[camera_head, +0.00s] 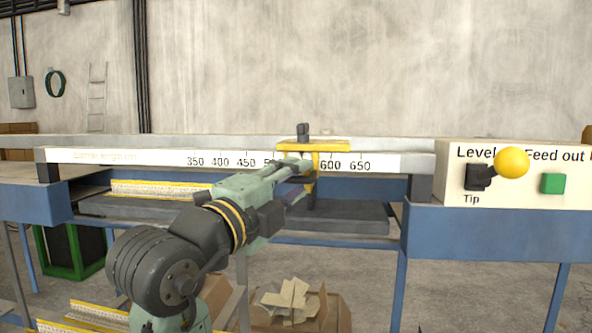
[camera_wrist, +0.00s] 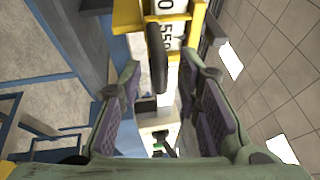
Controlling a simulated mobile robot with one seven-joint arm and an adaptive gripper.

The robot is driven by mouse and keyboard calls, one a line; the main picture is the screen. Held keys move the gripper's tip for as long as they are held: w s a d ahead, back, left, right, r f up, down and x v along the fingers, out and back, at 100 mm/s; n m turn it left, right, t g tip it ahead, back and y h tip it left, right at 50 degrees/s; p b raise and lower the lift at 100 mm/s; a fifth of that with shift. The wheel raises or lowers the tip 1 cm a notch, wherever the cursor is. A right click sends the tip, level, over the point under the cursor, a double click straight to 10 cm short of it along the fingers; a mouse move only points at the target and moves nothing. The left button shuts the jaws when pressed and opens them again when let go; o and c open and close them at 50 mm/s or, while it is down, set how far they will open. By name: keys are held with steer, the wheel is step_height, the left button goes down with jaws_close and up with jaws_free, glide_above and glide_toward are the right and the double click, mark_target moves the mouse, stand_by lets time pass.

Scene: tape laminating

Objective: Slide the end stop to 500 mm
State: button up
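The end stop (camera_head: 320,146) is a yellow bracket with a black knob on top. It sits on the rail's white scale (camera_head: 120,157), just left of the 600 mark. In the wrist view the yellow end stop (camera_wrist: 156,40) frames the 550 label. Its dark handle (camera_wrist: 158,58) hangs in line with the gap between my fingers. My gripper (camera_head: 300,168) is at the front of the end stop, its tips partly hidden in the head view. In the wrist view my gripper (camera_wrist: 159,76) is open, its two purple-padded fingers apart. Contact with the handle cannot be told. The 500 mark is mostly hidden.
A control box (camera_head: 525,190) with a yellow-knobbed lever and green button stands at the right end. Blue table frames support the rail. Boxes with scraps (camera_head: 290,303) lie on the floor below. The scale left of the end stop is unobstructed by other fixtures.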

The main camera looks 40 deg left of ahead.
steer(key=shift+w+a+r, duration=0.1)
steer(key=shift+w, duration=0.5)
jaws_close()
stand_by(0.5)
